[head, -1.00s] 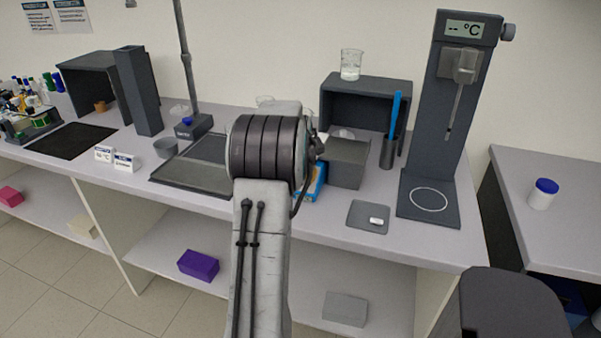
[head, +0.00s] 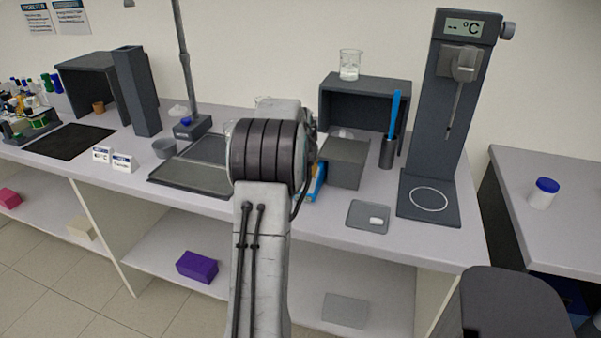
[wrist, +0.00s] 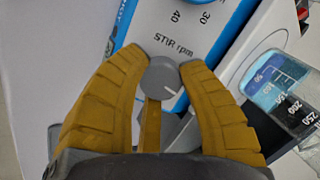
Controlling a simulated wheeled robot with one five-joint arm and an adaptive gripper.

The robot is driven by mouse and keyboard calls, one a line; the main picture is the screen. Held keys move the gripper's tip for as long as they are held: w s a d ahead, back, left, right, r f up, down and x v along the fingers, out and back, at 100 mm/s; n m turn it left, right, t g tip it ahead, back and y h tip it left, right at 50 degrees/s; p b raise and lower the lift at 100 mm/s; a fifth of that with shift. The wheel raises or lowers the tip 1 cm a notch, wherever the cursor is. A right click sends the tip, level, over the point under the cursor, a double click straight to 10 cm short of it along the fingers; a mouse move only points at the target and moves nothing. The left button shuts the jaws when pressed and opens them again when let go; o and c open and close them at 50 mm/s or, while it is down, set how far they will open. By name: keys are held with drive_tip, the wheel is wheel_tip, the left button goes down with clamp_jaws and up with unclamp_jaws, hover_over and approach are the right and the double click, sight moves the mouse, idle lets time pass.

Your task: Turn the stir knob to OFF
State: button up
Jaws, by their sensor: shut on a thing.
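The grey round stir knob (wrist: 160,76) shows in the wrist view, with a pale pointer line on its face running toward the lower right. It sits on a blue-edged white panel (wrist: 183,40) marked "STIR rpm", with the numbers 30 and 40 above. My gripper (wrist: 162,72) has its yellow fingers on both sides of the knob and is shut on it. The knob's OFF mark cannot be made out.
In the wrist view, a graduated beaker (wrist: 285,95) with blue liquid stands close to the right finger. In the head view, a grey box (head: 343,163) is right of my arm, and a tall stand with a °C display (head: 440,120) is farther right.

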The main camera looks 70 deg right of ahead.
drive_tip(key=shift+w+a+f, duration=0.15)
drive_tip(key=shift+f, duration=0.05)
idle(0.3)
drive_tip(key=o, duration=0.9)
drive_tip(key=shift+w, duration=0.15)
drive_tip(key=o, duration=0.3)
drive_tip(key=shift+r, duration=0.1)
drive_tip(key=shift+s+r, duration=0.2)
drive_tip(key=shift+r, duration=0.05)
drive_tip(key=v, duration=1.1)
drive_tip(key=shift+a, duration=0.2)
drive_tip(key=shift+r, duration=0.15)
